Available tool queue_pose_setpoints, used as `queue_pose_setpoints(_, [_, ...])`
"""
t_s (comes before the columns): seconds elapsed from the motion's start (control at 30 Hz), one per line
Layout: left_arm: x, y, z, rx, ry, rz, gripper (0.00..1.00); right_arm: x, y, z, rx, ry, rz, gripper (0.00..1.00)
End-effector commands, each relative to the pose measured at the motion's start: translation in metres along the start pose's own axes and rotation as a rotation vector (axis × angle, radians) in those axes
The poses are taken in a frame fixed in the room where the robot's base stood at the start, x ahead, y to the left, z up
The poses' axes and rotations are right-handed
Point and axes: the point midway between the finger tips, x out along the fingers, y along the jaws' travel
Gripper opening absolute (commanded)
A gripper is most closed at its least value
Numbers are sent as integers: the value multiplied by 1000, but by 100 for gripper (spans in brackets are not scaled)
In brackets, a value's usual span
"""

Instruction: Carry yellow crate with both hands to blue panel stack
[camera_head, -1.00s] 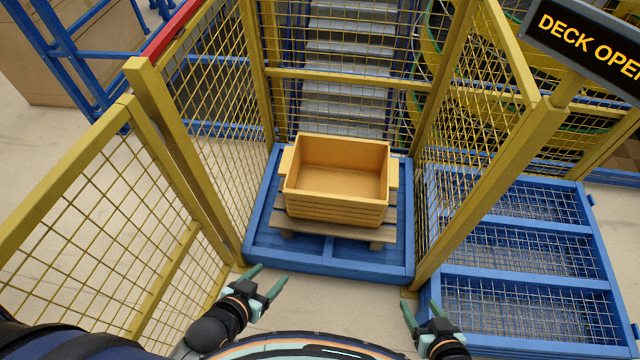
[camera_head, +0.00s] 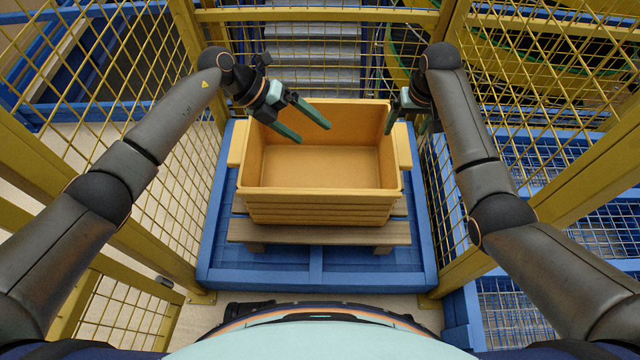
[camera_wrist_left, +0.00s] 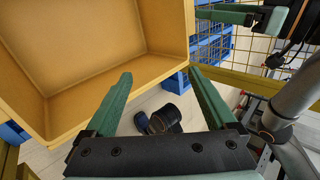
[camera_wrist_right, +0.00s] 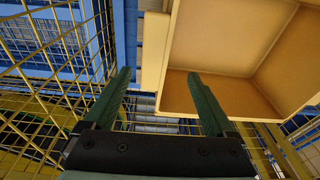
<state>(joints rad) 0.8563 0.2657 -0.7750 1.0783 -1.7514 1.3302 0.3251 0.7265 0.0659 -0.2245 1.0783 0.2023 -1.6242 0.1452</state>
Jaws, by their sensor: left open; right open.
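The yellow crate (camera_head: 320,205) is empty and upright on a small wooden pallet, with a ledge handle on its left side (camera_head: 236,145) and right side (camera_head: 402,147). My left gripper (camera_head: 314,134) is open, its fingers over the crate's opening near the far rim, holding nothing. The crate (camera_wrist_left: 85,75) fills the upper left of the left wrist view. My right gripper (camera_head: 405,128) is open at the crate's far right corner by the right handle. In the right wrist view, that handle (camera_wrist_right: 152,60) shows between the open fingers. I cannot identify a blue panel stack for certain.
The wooden pallet (camera_head: 320,232) rests on a blue platform (camera_head: 318,270). Yellow mesh fences (camera_head: 170,190) close in on the left, right and back. Blue-framed mesh panels (camera_head: 590,240) lie to the right, outside the fence. Grey steps (camera_head: 315,65) rise behind.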

Motion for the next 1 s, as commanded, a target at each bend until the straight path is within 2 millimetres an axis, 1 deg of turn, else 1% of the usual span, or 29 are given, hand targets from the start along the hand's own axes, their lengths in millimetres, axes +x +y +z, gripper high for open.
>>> queue_pose_setpoints(0.03, [-4, 40, 14, 18, 4, 149, 90, 7, 1, -9, 8, -22, 5, 90])
queue_pose_setpoints(0.07, [-14, 56, 20, 20, 11, 233, 90, 3, 2, -12, 13, -40, 9, 90])
queue_pose_setpoints(0.1, [-28, 76, 26, 13, 16, 335, 90, -3, 3, -15, 19, -62, 13, 90])
queue_pose_setpoints(0.17, [-51, 98, 34, -4, 18, 464, 90, -12, 4, -19, 27, -90, 17, 90])
queue_pose_setpoints(0.2, [-65, 109, 38, -19, 17, 536, 90, -18, 4, -20, 31, -107, 19, 90])
queue_pose_setpoints(0.3, [-94, 127, 43, -55, 14, 662, 90, -29, 5, -22, 37, -135, 23, 90])
queue_pose_setpoints(0.4, [-111, 135, 44, -78, 12, 727, 90, -36, 5, -23, 41, -151, 26, 90])
queue_pose_setpoints(0.53, [-118, 136, 45, -86, 11, 748, 90, -40, 6, -23, 42, -157, 27, 90])
queue_pose_setpoints(0.73, [-117, 135, 44, -85, 12, 744, 90, -40, 6, -23, 42, -156, 27, 90])
queue_pose_setpoints(0.83, [-114, 137, 44, -85, 13, 743, 90, -37, 6, -22, 42, -157, 27, 90])
queue_pose_setpoints(0.93, [-107, 143, 44, -86, 14, 743, 90, -28, 6, -21, 42, -157, 27, 90])
queue_pose_setpoints(1.0, [-99, 150, 43, -87, 15, 742, 90, -17, 6, -19, 42, -158, 27, 90])
